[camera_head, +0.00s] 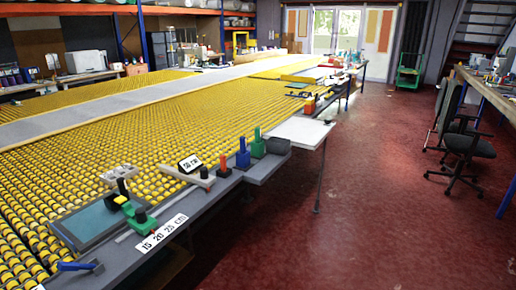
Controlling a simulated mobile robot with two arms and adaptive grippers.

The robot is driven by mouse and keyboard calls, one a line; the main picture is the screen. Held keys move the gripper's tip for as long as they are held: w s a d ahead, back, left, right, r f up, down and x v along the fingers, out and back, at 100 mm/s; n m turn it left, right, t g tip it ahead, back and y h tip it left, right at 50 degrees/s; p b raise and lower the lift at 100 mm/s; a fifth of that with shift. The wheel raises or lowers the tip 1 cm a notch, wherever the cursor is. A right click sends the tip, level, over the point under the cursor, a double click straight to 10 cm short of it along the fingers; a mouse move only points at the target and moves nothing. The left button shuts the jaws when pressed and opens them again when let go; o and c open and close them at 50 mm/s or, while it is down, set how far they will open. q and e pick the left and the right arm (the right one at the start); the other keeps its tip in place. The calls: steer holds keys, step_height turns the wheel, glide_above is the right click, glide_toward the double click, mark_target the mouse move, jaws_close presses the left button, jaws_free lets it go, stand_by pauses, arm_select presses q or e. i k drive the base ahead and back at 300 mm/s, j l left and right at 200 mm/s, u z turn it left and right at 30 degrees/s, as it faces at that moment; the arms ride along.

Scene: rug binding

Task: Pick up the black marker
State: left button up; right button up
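I cannot make out a black marker for certain. Small dark upright things stand on the near edge of the long table (240,178). One black piece (122,187) is beside the teal-topped tray (84,226), and a black knob (140,213) tops a green tool. Another small black piece (204,172) is at a pale wooden bar. They are too small to tell whether any is a marker. Neither of my grippers is in view.
An orange-topped tool (224,160), a blue tool (243,154), a green tool (258,144) and a dark bin (278,146) line the table edge. A blue-handled tool (76,266) lies at the near left. The red floor is clear up to the black chair (464,146).

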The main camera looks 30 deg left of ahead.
mark_target(123, 188)
steer(key=u, duration=1.95)
steer(key=i+j+u, duration=0.25)
steer(key=u, duration=0.2)
steer(key=i+j+u, duration=0.1)
steer(key=i+u, duration=0.35)
